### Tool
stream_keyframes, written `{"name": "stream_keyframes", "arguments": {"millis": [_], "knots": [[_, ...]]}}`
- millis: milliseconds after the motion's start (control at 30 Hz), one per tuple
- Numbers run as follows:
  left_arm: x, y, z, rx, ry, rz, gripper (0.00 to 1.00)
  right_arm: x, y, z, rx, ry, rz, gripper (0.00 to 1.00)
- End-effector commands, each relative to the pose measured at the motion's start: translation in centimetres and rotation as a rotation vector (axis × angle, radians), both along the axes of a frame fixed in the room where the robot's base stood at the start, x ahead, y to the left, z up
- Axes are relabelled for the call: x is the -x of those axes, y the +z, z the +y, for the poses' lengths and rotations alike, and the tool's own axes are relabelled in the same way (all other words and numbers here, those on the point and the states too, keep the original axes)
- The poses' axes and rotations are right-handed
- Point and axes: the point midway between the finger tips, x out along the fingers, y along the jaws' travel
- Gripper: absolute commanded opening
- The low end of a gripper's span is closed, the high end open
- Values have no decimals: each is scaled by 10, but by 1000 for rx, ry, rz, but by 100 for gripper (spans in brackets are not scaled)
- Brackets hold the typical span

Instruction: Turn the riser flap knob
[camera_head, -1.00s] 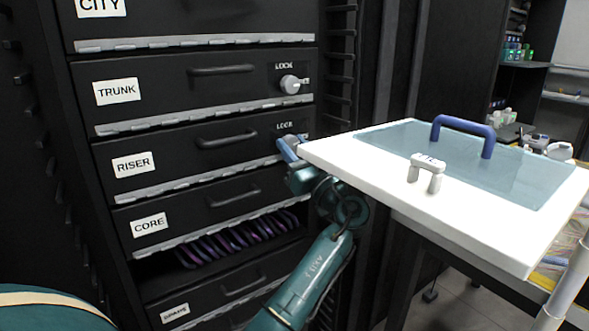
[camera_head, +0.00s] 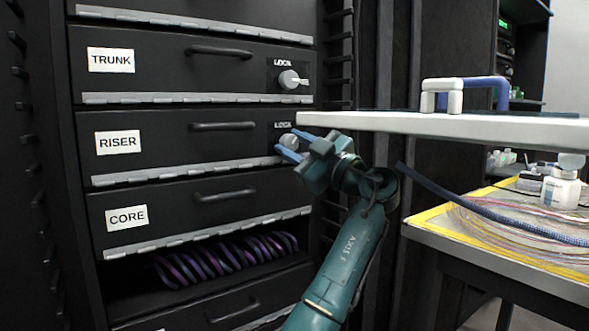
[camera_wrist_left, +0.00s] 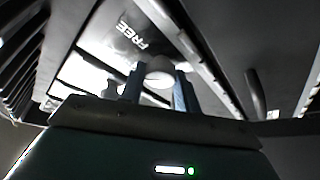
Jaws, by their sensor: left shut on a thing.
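The riser flap (camera_head: 165,141) is a black drawer front with a RISER label and a bar handle. Its round pale knob (camera_head: 288,141) sits at the flap's right end, under the word LOCK. My left gripper (camera_head: 288,148) is at this knob with its blue fingers on it. In the left wrist view the knob (camera_wrist_left: 160,71) is between the two fingers, which are shut on it, and the word FREE shows beside it. The fingers partly hide the knob in the head view. My right gripper is not in view.
The trunk flap (camera_head: 160,62) above has its own knob (camera_head: 290,79). The core flap (camera_head: 165,208) is below, over an open bay of purple coils (camera_head: 225,259).

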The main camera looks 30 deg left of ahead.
Motion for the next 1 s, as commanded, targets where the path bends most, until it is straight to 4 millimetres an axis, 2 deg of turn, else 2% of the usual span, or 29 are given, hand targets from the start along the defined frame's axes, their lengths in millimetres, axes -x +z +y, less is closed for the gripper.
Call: {"name": "stream_keyframes", "arguments": {"millis": [133, 333, 700, 1000], "knots": [[-1, -2, -1, 57, 2, -127, 9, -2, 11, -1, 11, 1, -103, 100], [-1, 1, -1, 129, 2, -298, 9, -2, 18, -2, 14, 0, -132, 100], [-2, 3, -1, 235, 1, -557, 9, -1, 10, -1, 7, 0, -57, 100], [-2, 2, -1, 278, 1, -663, 9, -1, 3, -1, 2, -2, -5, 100]]}}
